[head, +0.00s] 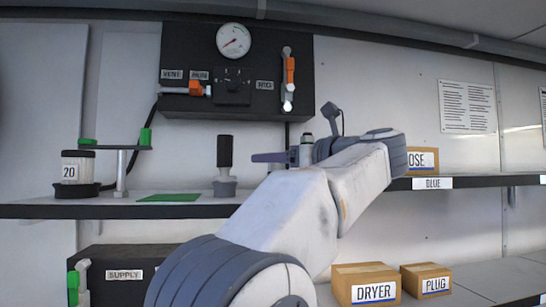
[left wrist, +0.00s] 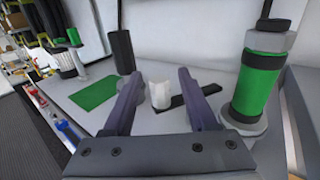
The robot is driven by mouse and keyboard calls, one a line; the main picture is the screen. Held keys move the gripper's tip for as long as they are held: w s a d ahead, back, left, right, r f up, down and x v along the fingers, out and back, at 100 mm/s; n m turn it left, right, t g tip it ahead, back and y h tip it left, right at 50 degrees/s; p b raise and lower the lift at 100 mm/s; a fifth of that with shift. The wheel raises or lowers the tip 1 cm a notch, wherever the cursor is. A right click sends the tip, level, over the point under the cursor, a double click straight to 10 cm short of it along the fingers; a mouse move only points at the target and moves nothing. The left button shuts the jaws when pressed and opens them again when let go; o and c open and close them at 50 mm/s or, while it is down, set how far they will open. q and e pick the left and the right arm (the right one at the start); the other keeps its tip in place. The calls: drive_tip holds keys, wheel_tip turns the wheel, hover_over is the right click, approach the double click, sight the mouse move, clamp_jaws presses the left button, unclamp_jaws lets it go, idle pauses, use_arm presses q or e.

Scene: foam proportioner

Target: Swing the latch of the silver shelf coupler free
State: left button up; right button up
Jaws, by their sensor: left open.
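A short pale silver fitting (left wrist: 162,96), which looks like the coupler, stands on the shelf (head: 140,207) between and beyond my left fingers in the left wrist view. A flat dark bar (left wrist: 205,91) sticks out to its right, partly behind the right finger; I cannot tell for sure that it is the latch. My left gripper (left wrist: 160,74) is open and empty, its fingers apart on either side of the fitting. I see no clear contact. In the head view the left gripper (head: 268,157) reaches left over the shelf, and my arm hides the fitting.
A green cylinder (left wrist: 258,88) with a black top stands close right of the fingers. A black-handled piece (head: 225,152) stands left of them, with a green mat (head: 168,197) beyond. A bottle marked 20 (head: 76,168) stands farther left. A black gauge panel (head: 237,90) hangs above.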

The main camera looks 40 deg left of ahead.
use_arm(q)
drive_tip(key=shift+c, duration=0.3)
clamp_jaws()
drive_tip(key=shift+w+d+n+g+p, duration=0.2)
drive_tip(key=shift+n+g, duration=0.25)
drive_tip(key=shift+g, duration=0.25)
drive_tip(key=shift+w+d+n+g+p, duration=0.1)
drive_tip(key=shift+d+n+g+p, duration=0.1)
drive_tip(key=shift+n+g, duration=0.4)
drive_tip(key=shift+s+d+n+g, duration=0.1)
drive_tip(key=shift+n+g, duration=0.15)
drive_tip(key=shift+g, duration=0.55)
drive_tip(key=shift+o, duration=0.3)
unclamp_jaws()
drive_tip(key=w+d, duration=0.1)
drive_tip(key=d, duration=0.9)
drive_tip(key=shift+w+d+b, duration=0.2)
drive_tip(key=shift+w+b, duration=0.05)
drive_tip(key=shift+b, duration=0.1)
